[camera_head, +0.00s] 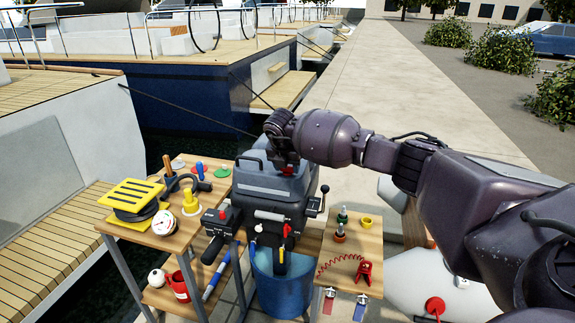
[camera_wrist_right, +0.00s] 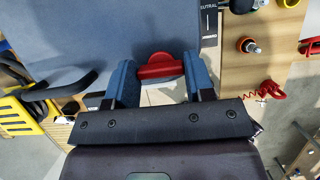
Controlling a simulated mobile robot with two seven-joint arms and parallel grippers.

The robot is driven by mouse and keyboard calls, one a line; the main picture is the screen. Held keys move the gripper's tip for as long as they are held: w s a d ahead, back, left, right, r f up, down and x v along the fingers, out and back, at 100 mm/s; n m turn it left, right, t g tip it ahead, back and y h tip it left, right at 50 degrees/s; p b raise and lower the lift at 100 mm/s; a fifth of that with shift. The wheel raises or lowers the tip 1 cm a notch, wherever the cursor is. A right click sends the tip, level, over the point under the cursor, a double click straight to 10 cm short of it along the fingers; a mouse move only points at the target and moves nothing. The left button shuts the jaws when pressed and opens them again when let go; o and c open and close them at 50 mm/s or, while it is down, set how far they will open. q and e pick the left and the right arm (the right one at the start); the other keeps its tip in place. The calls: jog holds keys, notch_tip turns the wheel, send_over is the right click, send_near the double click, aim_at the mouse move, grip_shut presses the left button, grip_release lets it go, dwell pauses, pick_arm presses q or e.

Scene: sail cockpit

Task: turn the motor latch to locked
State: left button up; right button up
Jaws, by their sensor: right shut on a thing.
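The grey outboard motor (camera_head: 270,188) stands between two wooden tables. Its cowling (camera_wrist_right: 110,35) fills the upper left of the right wrist view. The red motor latch (camera_wrist_right: 160,67) lies at the cowling's near edge in that view, crosswise between two blue fingers. My right gripper (camera_wrist_right: 161,80) is shut on it, with one finger at each end. In the head view, my right gripper (camera_head: 284,158) comes down at the top back of the motor and mostly hides the latch. I cannot read the latch's setting. My left gripper is not in view.
The left table (camera_head: 165,245) holds a yellow-black item (camera_head: 132,198), a white ball and small fittings. The right table (camera_head: 340,247) holds small fittings and a red coiled cord (camera_head: 340,263). A blue bucket (camera_head: 280,285) stands below the motor. Moored boats lie at left.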

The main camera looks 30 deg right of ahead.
jog(key=o, duration=0.9)
jog(key=v, duration=1)
jog(key=shift+s+a+r, duration=0.1)
jog(key=shift+a+r, duration=0.05)
jog(key=shift+r, duration=0.2)
